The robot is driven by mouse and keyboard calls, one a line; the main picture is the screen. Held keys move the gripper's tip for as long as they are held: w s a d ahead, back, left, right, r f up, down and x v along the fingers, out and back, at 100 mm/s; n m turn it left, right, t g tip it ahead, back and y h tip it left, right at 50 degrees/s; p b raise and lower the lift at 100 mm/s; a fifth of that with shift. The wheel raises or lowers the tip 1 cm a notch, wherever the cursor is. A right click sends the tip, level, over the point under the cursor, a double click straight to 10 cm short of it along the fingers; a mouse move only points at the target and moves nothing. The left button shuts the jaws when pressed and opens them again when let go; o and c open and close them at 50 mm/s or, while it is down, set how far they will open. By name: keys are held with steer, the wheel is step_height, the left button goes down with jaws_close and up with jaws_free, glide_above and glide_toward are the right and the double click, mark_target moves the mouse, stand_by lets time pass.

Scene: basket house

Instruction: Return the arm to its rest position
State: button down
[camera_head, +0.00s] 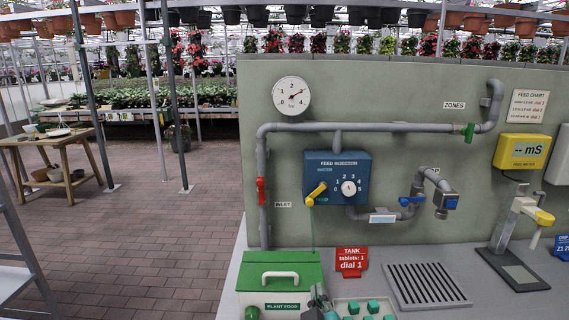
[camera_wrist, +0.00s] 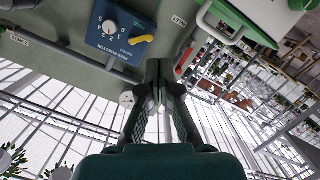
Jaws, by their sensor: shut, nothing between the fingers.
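My gripper (camera_wrist: 160,72) shows in the wrist view with its dark fingers together and nothing between them. The wrist picture is turned over, with the blue feed injection box (camera_wrist: 120,30) at the upper left and the green-lidded plant food box (camera_wrist: 243,22) at the upper right. In the head view, a grey-green part at the bottom edge beside the plant food box (camera_head: 280,272) may be my gripper; it is mostly cut off.
A tray of green tablets (camera_head: 362,307) lies at the front of the counter. Grey pipes (camera_head: 350,127) run along the panel.

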steer(key=s+d+f+g+y, duration=0.1)
steer(key=s+d+f, duration=0.3)
steer(key=s+f, duration=0.55)
steer(key=s+d+f+y, duration=0.1)
steer(key=s+d+f, duration=0.2)
steer(key=s+f, duration=0.6)
steer(key=s+d+f+m, duration=0.1)
steer(key=s+d+m, duration=0.1)
steer(key=s, duration=1)
steer(key=s+d+f+m+h, duration=0.1)
steer(key=s+d+m, duration=0.2)
steer(key=s, duration=0.8)
steer(key=shift+s+m, duration=0.3)
steer(key=shift+s, duration=0.05)
